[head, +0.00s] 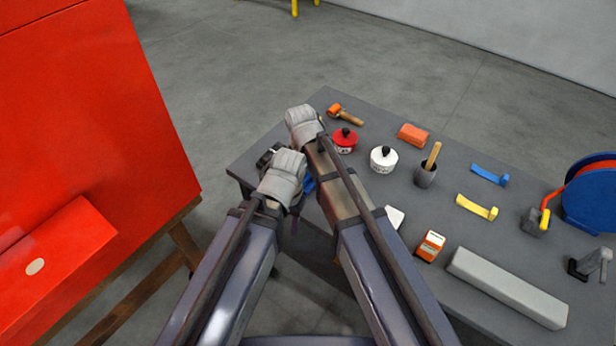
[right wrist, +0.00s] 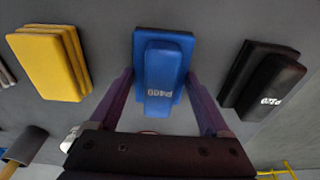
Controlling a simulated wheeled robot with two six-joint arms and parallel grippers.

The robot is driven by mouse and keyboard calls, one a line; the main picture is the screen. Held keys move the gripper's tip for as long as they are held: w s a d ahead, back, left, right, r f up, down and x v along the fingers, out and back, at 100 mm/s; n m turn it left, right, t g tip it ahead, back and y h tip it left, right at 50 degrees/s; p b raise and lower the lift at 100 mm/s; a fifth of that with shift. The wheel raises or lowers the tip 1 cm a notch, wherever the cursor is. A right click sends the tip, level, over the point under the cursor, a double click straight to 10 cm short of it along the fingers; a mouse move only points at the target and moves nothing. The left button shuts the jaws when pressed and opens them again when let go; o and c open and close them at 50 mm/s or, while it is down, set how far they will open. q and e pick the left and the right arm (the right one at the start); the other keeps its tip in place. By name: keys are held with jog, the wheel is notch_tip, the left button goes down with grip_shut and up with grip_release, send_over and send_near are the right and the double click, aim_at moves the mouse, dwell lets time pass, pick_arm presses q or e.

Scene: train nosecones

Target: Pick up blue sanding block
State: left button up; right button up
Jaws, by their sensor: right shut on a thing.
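The blue sanding block (right wrist: 163,70) is in the middle of the right wrist view, dark blue base with a lighter blue raised grip and white print. My right gripper (right wrist: 160,88) has its purple fingers on both sides of the block and is shut on it. In the head view the right wrist (head: 304,124) is over the table's near left part and its fingers are hidden. A small blue patch (head: 309,184) shows between the arms, perhaps the block. My left gripper (head: 284,182) is beside it, fingers mostly hidden, so its opening cannot be told.
A yellow block (right wrist: 50,62) and a black block (right wrist: 262,82) flank the blue one on the grey table (head: 395,170). Red tin (head: 345,139) and white tin (head: 384,160) stand close to the right wrist. A large red panel (head: 80,110) stands at left.

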jog(key=c, duration=0.7)
jog(key=shift+o, duration=0.2)
notch_tip(320, 180, up, 10)
jog(key=p, duration=1)
